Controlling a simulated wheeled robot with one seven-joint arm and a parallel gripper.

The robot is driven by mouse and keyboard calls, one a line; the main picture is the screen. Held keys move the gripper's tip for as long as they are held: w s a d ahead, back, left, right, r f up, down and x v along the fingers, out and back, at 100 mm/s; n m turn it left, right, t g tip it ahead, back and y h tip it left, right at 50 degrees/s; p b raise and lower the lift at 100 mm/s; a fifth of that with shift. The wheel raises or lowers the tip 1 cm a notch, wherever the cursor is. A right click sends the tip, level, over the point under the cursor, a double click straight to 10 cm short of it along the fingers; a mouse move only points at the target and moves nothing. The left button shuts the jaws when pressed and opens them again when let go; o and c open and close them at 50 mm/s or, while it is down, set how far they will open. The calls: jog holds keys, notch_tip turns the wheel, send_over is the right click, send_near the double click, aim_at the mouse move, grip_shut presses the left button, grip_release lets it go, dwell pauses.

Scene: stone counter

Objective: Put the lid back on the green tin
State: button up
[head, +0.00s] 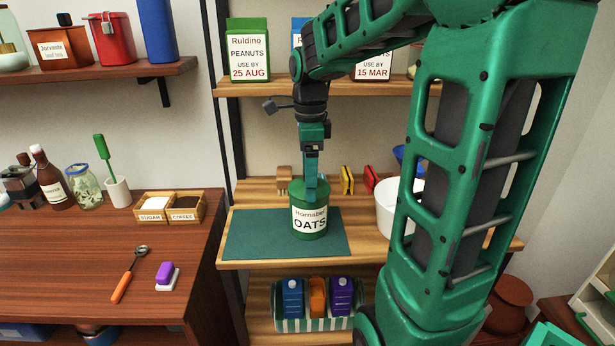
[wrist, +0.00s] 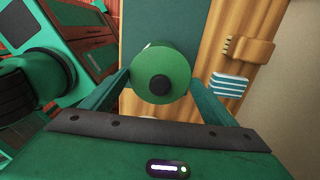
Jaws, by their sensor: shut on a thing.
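The green tin (head: 309,222), labelled Hornabel OATS, stands upright on a dark green mat (head: 252,240) on the wooden shelf. My gripper (head: 310,194) points down at the top of the tin. In the wrist view, a round green lid (wrist: 147,88) with a dark knob lies between the two fingers of my gripper (wrist: 161,82), which are shut on its sides. The tin's body shows just behind the lid, in line with it. The lid is at the tin's mouth; I cannot tell whether it is fully seated, as the fingers cover part of the rim.
A white bucket (head: 388,222) stands right of the tin. Yellow (head: 346,180) and red (head: 370,179) clips and a wooden block (head: 284,178) are behind it. Peanut cartons (head: 249,52) stand on the shelf above. The mat left of the tin is clear.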

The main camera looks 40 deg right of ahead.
jog(key=o, duration=1)
jog(key=shift+o, duration=0.2)
jog(key=shift+r, duration=3.5)
grip_shut()
